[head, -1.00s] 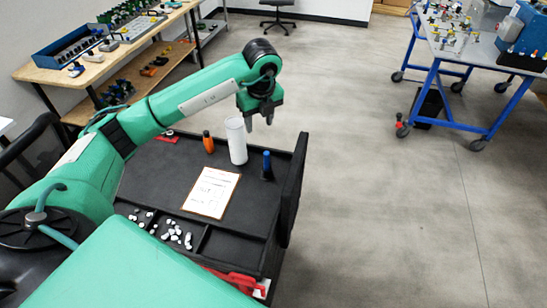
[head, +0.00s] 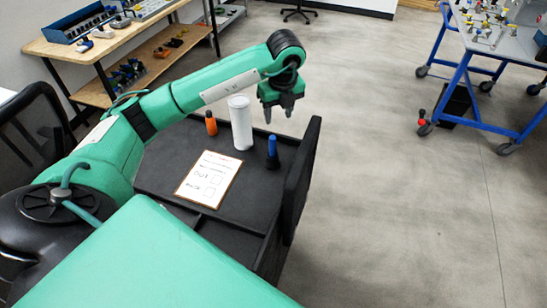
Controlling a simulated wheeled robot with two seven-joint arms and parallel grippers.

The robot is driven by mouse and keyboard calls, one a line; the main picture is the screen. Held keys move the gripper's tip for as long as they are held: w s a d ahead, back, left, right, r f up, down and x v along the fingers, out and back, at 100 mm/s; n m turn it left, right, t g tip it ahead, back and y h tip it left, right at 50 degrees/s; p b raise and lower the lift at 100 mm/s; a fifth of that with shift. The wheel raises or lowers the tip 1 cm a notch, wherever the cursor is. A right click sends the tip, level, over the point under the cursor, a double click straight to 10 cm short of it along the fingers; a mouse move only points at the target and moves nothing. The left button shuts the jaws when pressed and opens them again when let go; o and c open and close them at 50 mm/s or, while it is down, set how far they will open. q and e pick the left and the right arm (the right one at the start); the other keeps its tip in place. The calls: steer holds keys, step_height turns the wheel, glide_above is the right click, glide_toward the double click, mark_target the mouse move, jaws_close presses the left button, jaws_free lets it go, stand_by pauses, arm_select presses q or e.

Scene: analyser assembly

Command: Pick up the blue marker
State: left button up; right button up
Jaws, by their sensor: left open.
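The blue marker (head: 273,149) stands upright in a dark holder near the right side of the black tray top (head: 160,175). My left gripper (head: 279,115) is open and empty, pointing down above the tray near the marker. A gap shows between its fingertips and the marker's top in the picture. My right gripper is not in view.
A clipboard with paper (head: 208,179) lies in front. A raised black panel (head: 301,178) bounds the tray's right side. A blue-framed table (head: 490,90) stands far right.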

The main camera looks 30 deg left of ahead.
mark_target(272, 144)
arm_select(q)
steer(key=f, duration=0.2)
steer(key=f+p, duration=0.1)
steer(key=f, duration=0.2)
steer(key=a+f+p, duration=0.1)
steer(key=f, duration=0.2)
steer(key=shift+w+a+f, duration=0.1)
steer(key=shift+w+f, duration=0.1)
steer(key=shift+w, duration=0.05)
steer(key=shift+s+a+f+p, duration=0.1)
steer(key=shift+f+p, duration=0.25)
steer(key=shift+f, duration=0.2)
steer(key=f, duration=0.1)
steer(key=a+f+p, duration=0.1)
steer(key=f, duration=0.1)
steer(key=shift+f, duration=0.7)
jaws_close()
